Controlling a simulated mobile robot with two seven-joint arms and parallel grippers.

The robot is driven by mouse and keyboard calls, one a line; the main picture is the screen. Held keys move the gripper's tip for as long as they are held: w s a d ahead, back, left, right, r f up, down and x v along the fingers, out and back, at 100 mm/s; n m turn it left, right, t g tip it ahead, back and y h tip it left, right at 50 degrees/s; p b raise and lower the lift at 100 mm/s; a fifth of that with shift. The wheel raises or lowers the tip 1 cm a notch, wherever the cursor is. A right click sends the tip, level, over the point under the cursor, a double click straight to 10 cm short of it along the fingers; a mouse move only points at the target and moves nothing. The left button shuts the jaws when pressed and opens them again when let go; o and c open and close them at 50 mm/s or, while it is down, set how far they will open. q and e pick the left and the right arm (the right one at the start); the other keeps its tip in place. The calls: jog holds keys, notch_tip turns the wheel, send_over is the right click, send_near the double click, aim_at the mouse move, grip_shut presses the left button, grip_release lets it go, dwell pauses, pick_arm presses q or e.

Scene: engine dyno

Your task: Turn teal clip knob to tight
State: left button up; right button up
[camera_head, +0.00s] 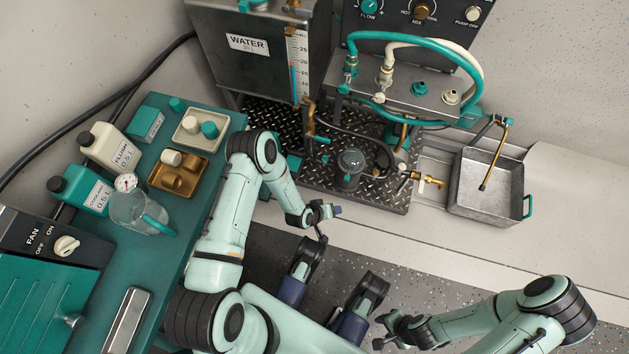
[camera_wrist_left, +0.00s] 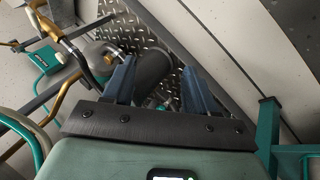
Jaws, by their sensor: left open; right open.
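My left gripper (camera_head: 330,212) is over the front edge of the black tread plate (camera_head: 385,197). In the left wrist view the left gripper (camera_wrist_left: 158,85) has its two blue fingers apart, with a dark cylinder and small teal and metal fittings beyond the gap. I cannot tell whether anything touches them. Small teal parts show around the pump (camera_head: 351,165), and a teal fitting (camera_head: 350,62) sits on the teal hose end above. I cannot tell which is the teal clip knob or its setting. My right gripper (camera_head: 381,332) is open and empty at the lower middle, away from the rig.
A water tank (camera_head: 250,60) stands behind. A grey drain tray (camera_head: 510,190) is right of the tread plate, with a brass tap (camera_head: 428,180) between. A teal bench (camera_head: 215,150) with bottles and a jug (camera_head: 130,212) is left. Hoses and brass pipes crowd the pump.

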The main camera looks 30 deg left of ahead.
pick_arm(q)
jog(key=s+a+r+g+p, duration=0.1)
jog(key=s+a+r+g, duration=0.1)
jog(key=s+r, duration=0.3)
jog(key=shift+s+r+m+p, duration=0.4)
jog(key=shift+s, duration=0.3)
pick_arm(e)
jog(key=shift+w+a+r, duration=0.1)
jog(key=shift+a+r, duration=0.25)
jog(key=shift+r, duration=0.25)
jog(key=shift+w+a+r, duration=0.1)
jog(key=shift+a+r, duration=0.25)
jog(key=shift+r, duration=0.2)
